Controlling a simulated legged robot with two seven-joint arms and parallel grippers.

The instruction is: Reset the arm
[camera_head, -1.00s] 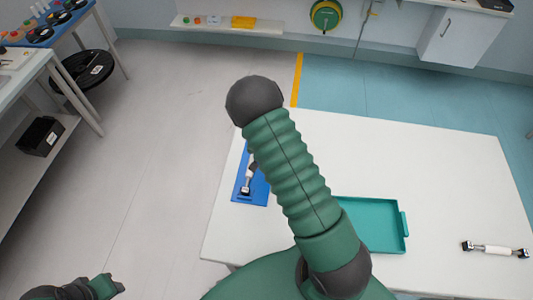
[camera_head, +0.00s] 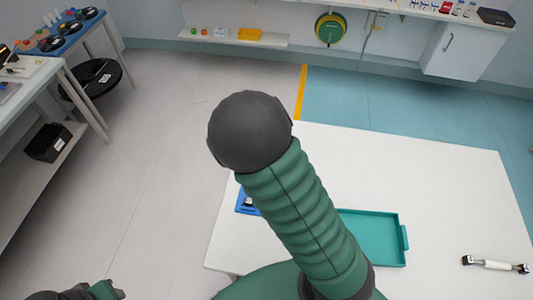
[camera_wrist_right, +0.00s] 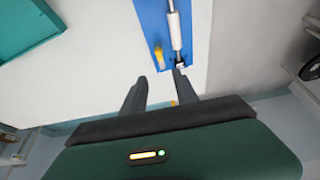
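My right arm (camera_head: 300,215) rises across the middle of the head view, green and ribbed with a dark rounded end. It hides my right gripper there. In the right wrist view my right gripper (camera_wrist_right: 159,78) has two dark fingers apart, with nothing between them. It is near the end of a blue board (camera_wrist_right: 197,50), which carries a white and metal rod (camera_wrist_right: 175,25) and a small yellow piece (camera_wrist_right: 159,55). The blue board (camera_head: 241,207) is mostly hidden in the head view. My left gripper (camera_head: 108,290) is at the lower left, cut by the frame edge.
The white table (camera_head: 440,170) bears a teal tray (camera_head: 400,255) and another white rod with dark ends (camera_head: 495,265) at the right. Side tables with reels and a black bin (camera_head: 47,140) stand at the left. A wall shelf (camera_head: 220,38) is at the back. Floor between is clear.

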